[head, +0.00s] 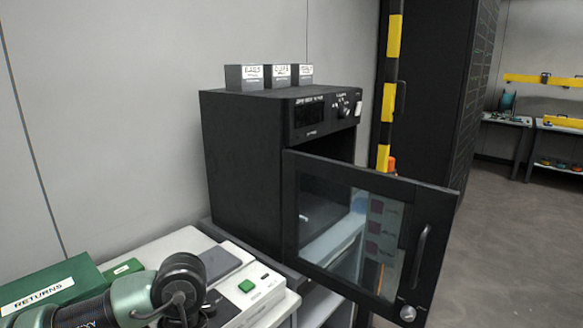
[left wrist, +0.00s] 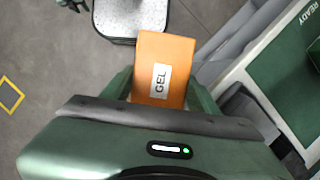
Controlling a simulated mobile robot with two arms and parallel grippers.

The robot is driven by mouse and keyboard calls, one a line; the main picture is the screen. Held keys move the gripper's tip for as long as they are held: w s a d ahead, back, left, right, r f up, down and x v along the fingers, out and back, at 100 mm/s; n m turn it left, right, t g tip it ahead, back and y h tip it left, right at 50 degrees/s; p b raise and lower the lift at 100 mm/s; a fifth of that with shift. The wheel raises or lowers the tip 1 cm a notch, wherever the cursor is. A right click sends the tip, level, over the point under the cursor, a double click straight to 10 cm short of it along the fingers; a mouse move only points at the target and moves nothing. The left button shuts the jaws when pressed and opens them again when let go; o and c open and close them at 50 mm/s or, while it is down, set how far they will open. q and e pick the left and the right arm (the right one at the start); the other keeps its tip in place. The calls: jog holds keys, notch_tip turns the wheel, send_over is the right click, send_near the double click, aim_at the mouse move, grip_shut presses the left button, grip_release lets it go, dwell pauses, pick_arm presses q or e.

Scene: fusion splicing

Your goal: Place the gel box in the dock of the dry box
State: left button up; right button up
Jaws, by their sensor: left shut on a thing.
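The gel box (left wrist: 163,55) is an orange block with a white GEL label, in the left wrist view. My left gripper (left wrist: 160,88) is shut on it, with green fingers on both sides, and holds it above the floor. The dry box (head: 255,150) is a black cabinet in the middle of the head view. Its glass door (head: 350,235) stands open toward the front right. The dock cannot be made out; the door and cabinet side hide most of the interior. In the head view my left arm shows at the lower left, without its gripper. My right gripper is not in view.
Three small grey labelled boxes (head: 270,76) stand on the dry box. A green RETURNS box (head: 55,288) and a white device with a green button (head: 250,295) lie on the bench left of it. A yellow-black post (head: 390,90) stands behind; floor at right is clear.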

pick_arm(q)
jog(key=a+n, duration=0.1)
jog(key=a, duration=0.2)
jog(key=shift+w+a, duration=0.15)
jog(key=shift+w, duration=0.05)
jog(key=shift+w, duration=0.1)
jog(key=shift+f, duration=0.1)
dwell(0.4)
